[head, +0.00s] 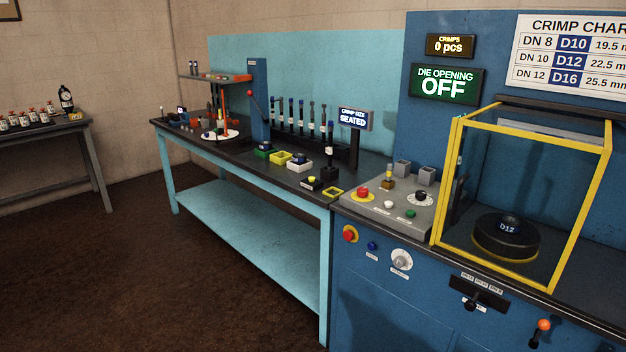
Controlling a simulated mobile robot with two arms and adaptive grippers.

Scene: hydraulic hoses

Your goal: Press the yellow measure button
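A small black box (311,184) stands near the front edge of the teal bench, with what looks like a small yellow button (312,178) on top; it is too small to be sure. Just right and behind it, a dark upright piece (329,157) stands on a black base, beneath a display (354,118) reading "CRIMP SIZE SEATED". Neither of my grippers is in view.
Green, yellow and white trays (299,167) sit left of the box. The blue crimp machine (375,300) with a yellow-framed guard (578,205) adjoins at right. The floor (180,280) in front is clear.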

